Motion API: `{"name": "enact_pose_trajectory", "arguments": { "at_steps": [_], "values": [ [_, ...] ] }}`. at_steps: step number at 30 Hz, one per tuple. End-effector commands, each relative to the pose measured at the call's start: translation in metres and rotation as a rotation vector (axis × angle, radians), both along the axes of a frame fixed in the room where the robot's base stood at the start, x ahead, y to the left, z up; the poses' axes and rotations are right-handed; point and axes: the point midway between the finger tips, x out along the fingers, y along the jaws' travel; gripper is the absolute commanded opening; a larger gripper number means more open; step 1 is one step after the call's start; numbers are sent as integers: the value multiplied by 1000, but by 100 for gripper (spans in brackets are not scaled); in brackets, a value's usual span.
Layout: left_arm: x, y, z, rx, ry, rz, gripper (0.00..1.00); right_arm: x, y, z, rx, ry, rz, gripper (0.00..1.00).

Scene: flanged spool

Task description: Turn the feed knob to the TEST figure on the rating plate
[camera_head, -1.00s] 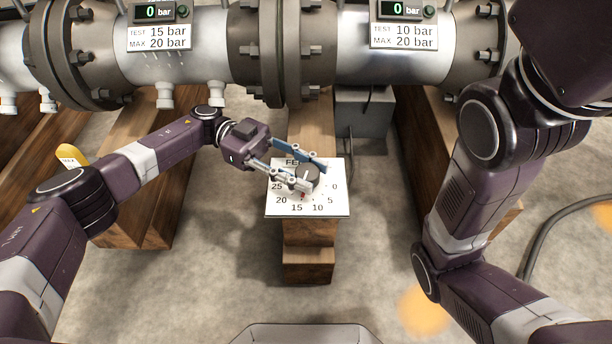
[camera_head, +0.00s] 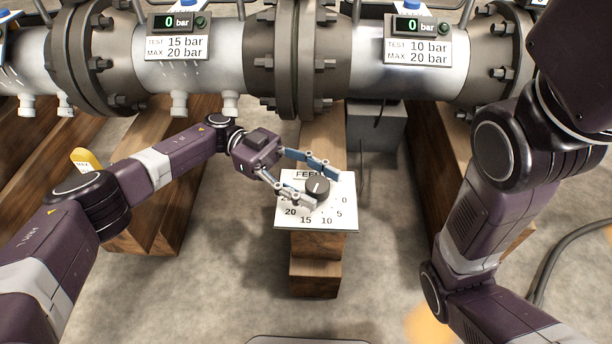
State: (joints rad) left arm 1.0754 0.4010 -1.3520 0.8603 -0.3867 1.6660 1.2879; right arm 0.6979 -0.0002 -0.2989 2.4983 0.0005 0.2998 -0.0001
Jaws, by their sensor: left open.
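The feed knob (camera_head: 318,188) is a dark round knob with a light mark on top, on a white dial plate (camera_head: 341,223) headed FEED. Figures 0, 5, 10, 15 and 20 show on the dial; my fingers cover part of its left side. My left gripper (camera_head: 322,187) is open, with one finger on each side of the knob; I cannot tell whether they touch it. The left rating plate (camera_head: 177,48) reads TEST 15 bar, MAX 20 bar. The right rating plate (camera_head: 418,52) reads TEST 10 bar, MAX 20 bar. My right gripper is out of view.
The dial sits on a wooden post (camera_head: 315,275). Flanged pipes (camera_head: 330,65) run behind it, with two displays (camera_head: 178,23) and (camera_head: 416,25) at 0 bar. A grey box (camera_head: 377,127) stands behind right. The floor in front is clear.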

Motion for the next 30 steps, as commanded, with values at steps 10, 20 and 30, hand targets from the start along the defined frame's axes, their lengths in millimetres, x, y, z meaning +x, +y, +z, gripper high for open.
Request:
{"name": "enact_pose_trajectory", "arguments": {
  "at_steps": [10, 20, 30],
  "values": [
    [24, 35, 0, 1, -1, 2, 51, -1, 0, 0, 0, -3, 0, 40],
    [35, 54, 0, -1, 0, -1, 51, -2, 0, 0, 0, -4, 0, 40],
    [37, 58, 1, -2, 0, -3, 51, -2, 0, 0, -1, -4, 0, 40]
  ]
}}
